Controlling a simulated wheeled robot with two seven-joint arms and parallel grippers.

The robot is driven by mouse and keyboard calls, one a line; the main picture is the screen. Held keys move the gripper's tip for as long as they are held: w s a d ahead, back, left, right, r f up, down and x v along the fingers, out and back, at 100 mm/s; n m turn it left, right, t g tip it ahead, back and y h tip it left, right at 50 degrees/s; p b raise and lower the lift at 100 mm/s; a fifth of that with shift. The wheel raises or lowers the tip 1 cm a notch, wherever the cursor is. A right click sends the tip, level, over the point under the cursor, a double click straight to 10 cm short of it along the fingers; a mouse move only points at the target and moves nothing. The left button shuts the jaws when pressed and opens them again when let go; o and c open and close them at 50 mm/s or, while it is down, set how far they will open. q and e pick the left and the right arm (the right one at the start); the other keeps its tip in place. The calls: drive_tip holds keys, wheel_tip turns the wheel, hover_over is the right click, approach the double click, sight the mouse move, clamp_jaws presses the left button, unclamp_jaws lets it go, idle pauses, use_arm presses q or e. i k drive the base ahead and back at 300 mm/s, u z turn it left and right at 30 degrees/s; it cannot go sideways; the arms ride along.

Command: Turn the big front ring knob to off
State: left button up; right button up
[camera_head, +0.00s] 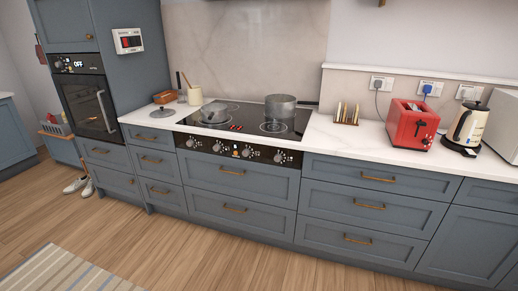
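The cooker's black control panel (236,150) runs along the front of the worktop below the hob (243,118). Several round silver knobs sit on it in a row, including a left-end knob (191,143) and a right-end knob (280,157). Their pointers and markings are too small to read, so I cannot tell which knob serves the big front ring or how it is set. A front ring (273,127) shows bare on the right of the hob. Neither of my grippers is in view.
A grey pot (280,107) stands at the hob's back right, and a pan (213,112) at the left. A lid (162,112) lies on the worktop to the left. A red toaster (411,124) and a kettle (467,126) stand to the right. The wooden floor (205,245) in front is clear.

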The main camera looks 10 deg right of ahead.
sight(216, 147)
drive_tip(key=u, duration=1)
drive_tip(key=i, duration=1.8)
drive_tip(key=z, duration=2.3)
